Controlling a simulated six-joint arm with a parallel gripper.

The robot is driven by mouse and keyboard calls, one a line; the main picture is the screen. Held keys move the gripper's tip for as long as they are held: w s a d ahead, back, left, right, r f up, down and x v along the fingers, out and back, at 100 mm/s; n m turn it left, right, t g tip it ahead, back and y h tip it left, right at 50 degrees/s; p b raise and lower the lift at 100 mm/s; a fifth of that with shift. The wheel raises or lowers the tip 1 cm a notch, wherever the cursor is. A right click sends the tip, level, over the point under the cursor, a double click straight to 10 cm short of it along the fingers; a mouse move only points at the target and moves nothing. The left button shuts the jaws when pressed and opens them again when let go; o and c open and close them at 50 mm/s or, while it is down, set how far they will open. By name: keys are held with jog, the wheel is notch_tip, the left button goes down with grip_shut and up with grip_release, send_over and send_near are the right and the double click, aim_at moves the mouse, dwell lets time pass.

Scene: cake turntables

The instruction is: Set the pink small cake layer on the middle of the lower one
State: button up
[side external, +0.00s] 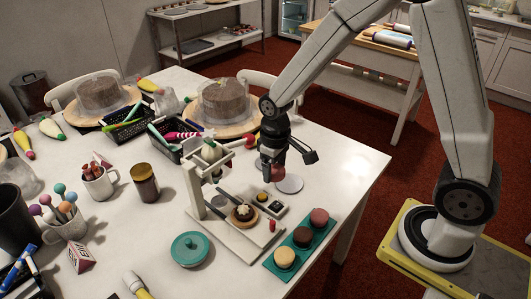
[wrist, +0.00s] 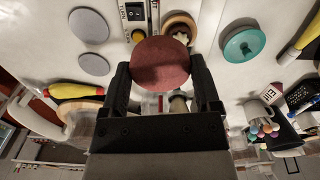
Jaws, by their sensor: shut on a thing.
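My gripper (wrist: 162,78) is shut on a round, dusky pink-red cake layer (wrist: 160,63), which sits between its two dark fingers in the wrist view. In the side view my gripper (side external: 272,172) is above the white table, behind the small stand and near two grey discs; the layer is mostly hidden there. A small round brown piece with pale cream on top (side external: 243,212) sits on a wooden disc at the stand's foot. In the wrist view the wooden disc (wrist: 168,22) shows just beyond the held layer, partly covered by it, with pale cream (wrist: 181,31).
A teal tray (side external: 271,267) holds yellow, brown and red round pieces near the table edge. A white stand (side external: 195,185) with a post rises beside the wooden disc.

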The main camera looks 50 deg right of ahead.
jog(key=s+a+f+n, duration=0.2)
jog(key=s+n, duration=0.1)
jog(key=s, duration=0.3)
jog(key=shift+s+a+f+n, duration=0.25)
jog(key=shift+a+f+n, duration=0.05)
jog(key=shift+a+n, duration=0.1)
jog(key=shift+w, duration=0.1)
send_over(244, 210)
jog(key=shift+s+f, duration=0.15)
jog(key=shift+f, duration=2.2)
jog(key=shift+s+f, duration=0.15)
jog(key=shift+f, duration=2.15)
jog(key=shift+w+f, duration=0.25)
jog(key=shift+f, duration=1.6)
